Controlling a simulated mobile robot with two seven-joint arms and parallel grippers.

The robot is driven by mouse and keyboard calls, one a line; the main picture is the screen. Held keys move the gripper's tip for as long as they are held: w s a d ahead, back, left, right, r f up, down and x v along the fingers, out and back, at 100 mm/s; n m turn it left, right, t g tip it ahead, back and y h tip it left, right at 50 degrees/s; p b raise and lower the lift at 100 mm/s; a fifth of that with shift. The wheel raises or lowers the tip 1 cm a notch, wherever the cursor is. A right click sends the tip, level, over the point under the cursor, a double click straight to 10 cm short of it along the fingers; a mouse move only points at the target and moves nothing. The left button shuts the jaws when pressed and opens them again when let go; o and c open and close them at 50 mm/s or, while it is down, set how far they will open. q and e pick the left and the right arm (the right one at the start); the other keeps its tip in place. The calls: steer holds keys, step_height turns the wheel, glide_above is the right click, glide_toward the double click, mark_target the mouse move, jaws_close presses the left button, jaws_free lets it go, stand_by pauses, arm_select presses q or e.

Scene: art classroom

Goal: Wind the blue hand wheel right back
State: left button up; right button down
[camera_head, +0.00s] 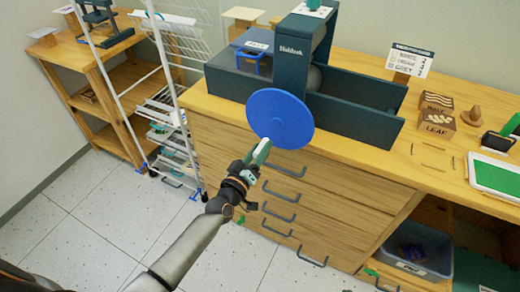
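The blue hand wheel (280,118) is a flat disc on the front of a dark green press marked "Holdenk" (352,88), which stands on the wooden cabinet. My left gripper (262,150) comes up from below left. Its tips are at the lower left of the wheel's face, close to or touching it. The fingers look close together and are seen from behind, so I cannot tell whether they are open or shut, or whether they grip anything. The wheel's handle, if it has one, is not visible. My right gripper is not in view.
Drawers with dark handles (279,214) lie below the wheel. A white wire rack (163,95) stands left of the cabinet. On the top to the right are a sign card (409,61), stamp blocks (436,122) and a green tray (496,178). The floor at lower left is clear.

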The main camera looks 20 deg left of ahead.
arm_select(q)
jaws_close()
stand_by(1.1)
